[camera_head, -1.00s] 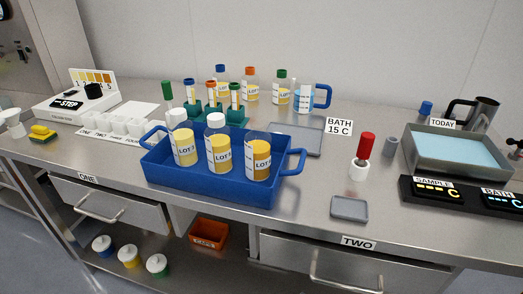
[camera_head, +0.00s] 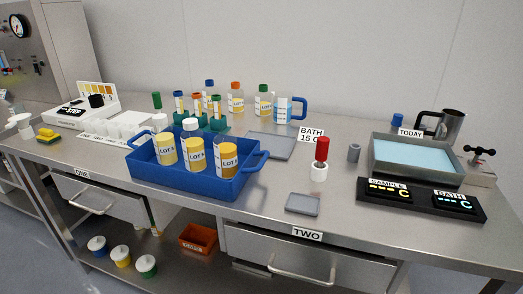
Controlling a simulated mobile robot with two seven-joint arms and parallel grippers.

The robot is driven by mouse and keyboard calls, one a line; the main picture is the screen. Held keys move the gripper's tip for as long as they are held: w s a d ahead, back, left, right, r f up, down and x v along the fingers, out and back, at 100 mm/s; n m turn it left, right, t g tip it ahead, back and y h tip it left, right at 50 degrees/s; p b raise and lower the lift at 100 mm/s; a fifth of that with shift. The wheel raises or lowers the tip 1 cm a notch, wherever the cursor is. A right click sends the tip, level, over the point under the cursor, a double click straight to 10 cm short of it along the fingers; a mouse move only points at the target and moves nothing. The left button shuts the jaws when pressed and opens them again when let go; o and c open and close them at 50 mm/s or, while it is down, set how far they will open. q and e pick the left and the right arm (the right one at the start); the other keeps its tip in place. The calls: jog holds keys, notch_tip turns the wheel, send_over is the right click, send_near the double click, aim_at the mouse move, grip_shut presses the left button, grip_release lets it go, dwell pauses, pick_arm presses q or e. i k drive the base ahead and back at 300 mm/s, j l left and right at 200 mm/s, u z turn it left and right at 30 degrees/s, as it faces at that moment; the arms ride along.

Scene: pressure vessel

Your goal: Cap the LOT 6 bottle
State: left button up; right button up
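Three yellow-filled bottles stand in a blue handled tray (camera_head: 190,186): a left one (camera_head: 166,150), a middle one (camera_head: 195,157) and a right one (camera_head: 227,161). The middle one carries a white cap (camera_head: 190,124); the left and right ones show no cap. Their labels begin with LOT, but the numbers are too small to read surely. Behind stand bottles with blue (camera_head: 209,92), orange (camera_head: 236,100) and green (camera_head: 263,100) caps. A small blue cap-like piece (camera_head: 397,120) stands behind the water bath, and a grey cylinder (camera_head: 353,153) stands left of it. Neither gripper is in view.
The water bath (camera_head: 374,168) stands at right, with a black display (camera_head: 420,199) before it. A red-topped holder (camera_head: 319,172) and small grey tray (camera_head: 303,204) stand right of the blue tray. A teal tube rack (camera_head: 213,125) is behind it. Drawers are below the bench.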

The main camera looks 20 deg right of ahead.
aim_at(224, 145)
jog(key=k+l, duration=0.1)
jog(key=l, duration=0.2)
jog(key=k+l, duration=0.15)
jog(key=k+l+u, duration=0.1)
jog(key=l, duration=0.3)
jog(key=k+l, duration=0.1)
jog(key=l, duration=0.4)
jog(key=l+u, duration=0.1)
jog(key=l, duration=0.4)
jog(key=j+z, duration=0.1)
jog(key=z, duration=0.35)
jog(key=j+z, duration=0.15)
jog(key=z, duration=0.25)
jog(key=k+j+z, duration=0.1)
jog(key=z, duration=0.35)
jog(key=j+z, duration=0.1)
jog(key=z, duration=0.3)
jog(key=k+j+z, duration=0.75)
jog(key=k+j, duration=0.25)
jog(key=k, duration=0.2)
